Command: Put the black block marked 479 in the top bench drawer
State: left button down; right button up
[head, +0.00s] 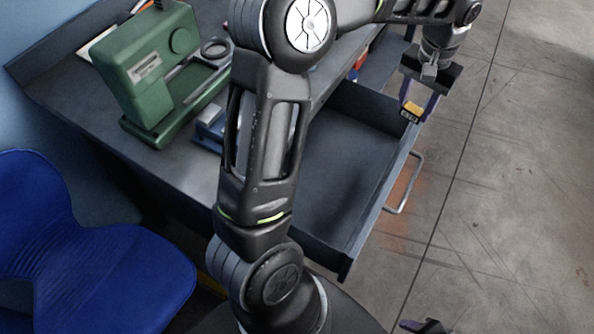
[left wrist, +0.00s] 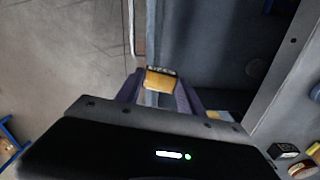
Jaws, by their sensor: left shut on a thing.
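My left gripper (head: 418,100) is shut on a small block (head: 411,112), held at the far end of the drawer's front edge. The block shows an orange-yellow face and a black face with pale marks too small to read. It also shows between the purple fingers in the left wrist view (left wrist: 160,79). The bench drawer (head: 345,165) under the bench top is pulled open, and the part of its floor I see is bare. My arm hides its left part. A dark and purple piece, likely my right gripper (head: 428,326), just enters at the bottom edge; its jaws are unclear.
A green machine (head: 150,75) and a dark ring (head: 215,47) stand on the dark bench top (head: 75,75). A blue chair (head: 90,240) is at lower left. The drawer handle (head: 405,185) sticks out over open floor. A small black block (left wrist: 283,151) lies at right in the wrist view.

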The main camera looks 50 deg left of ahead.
pick_arm(q)
jog(key=s+a+f+n+b, duration=0.2)
jog(key=s+a+f+b, duration=0.25)
jog(key=f, duration=0.45)
jog(key=n+b, duration=0.4)
send_over(349, 186)
notch_tip(349, 186, down, 6)
jog(key=shift+r, duration=0.1)
pick_arm(e)
notch_tip(349, 186, down, 11)
pick_arm(q)
jog(key=shift+f+b, duration=0.5)
jog(key=shift+f, duration=2.65)
pick_arm(e)
jog(key=shift+f, duration=0.65)
pick_arm(q)
jog(key=shift+f+b, duration=0.35)
jog(key=shift+f, duration=1.5)
pick_arm(e)
jog(key=shift+f, duration=0.4)
pick_arm(q)
jog(key=shift+f, duration=0.1)
